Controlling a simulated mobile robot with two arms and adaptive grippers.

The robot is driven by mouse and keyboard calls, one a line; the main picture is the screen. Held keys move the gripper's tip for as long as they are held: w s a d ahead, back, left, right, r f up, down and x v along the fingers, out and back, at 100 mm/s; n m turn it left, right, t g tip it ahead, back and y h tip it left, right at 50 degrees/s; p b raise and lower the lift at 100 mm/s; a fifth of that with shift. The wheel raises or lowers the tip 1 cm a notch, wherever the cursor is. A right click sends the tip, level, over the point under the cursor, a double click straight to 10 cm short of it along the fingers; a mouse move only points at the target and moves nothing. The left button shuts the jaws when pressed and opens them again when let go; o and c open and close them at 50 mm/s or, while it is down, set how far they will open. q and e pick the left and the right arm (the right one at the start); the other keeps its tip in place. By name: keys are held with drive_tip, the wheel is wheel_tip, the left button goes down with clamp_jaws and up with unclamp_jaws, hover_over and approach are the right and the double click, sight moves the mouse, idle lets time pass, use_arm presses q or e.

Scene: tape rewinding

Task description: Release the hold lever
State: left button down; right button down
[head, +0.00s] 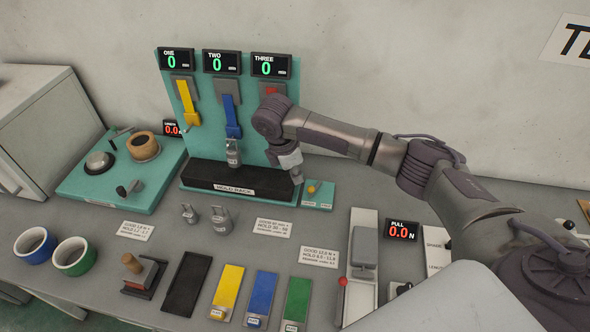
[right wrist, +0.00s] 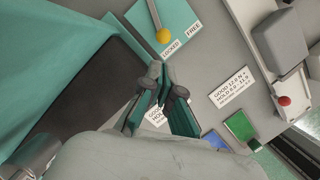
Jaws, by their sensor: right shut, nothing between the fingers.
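The hold lever is a thin rod with a yellow ball knob (right wrist: 162,36) on a small teal plate (right wrist: 180,14) in the right wrist view. The plate carries the labels LOCKED and FREE, and the knob is nearer LOCKED. In the head view the yellow knob (head: 311,189) shows just right of the hold rack. My right gripper (head: 297,176) is just left of the knob and above the bench. In the right wrist view its fingers (right wrist: 165,86) are shut and empty, apart from the knob in the picture. My left gripper is not in view.
The dark hold rack (head: 235,178) stands left of my right gripper, below the teal panel (head: 192,143) with three straps. A pull gauge stand (head: 360,285) and a PULL display (head: 400,230) stand to the right. Cards and coloured strips lie in front.

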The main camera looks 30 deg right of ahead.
drive_tip(key=p+x, duration=0.1)
drive_tip(key=x, duration=0.4)
drive_tip(key=shift+d+f, duration=0.15)
drive_tip(key=shift+f, duration=0.35)
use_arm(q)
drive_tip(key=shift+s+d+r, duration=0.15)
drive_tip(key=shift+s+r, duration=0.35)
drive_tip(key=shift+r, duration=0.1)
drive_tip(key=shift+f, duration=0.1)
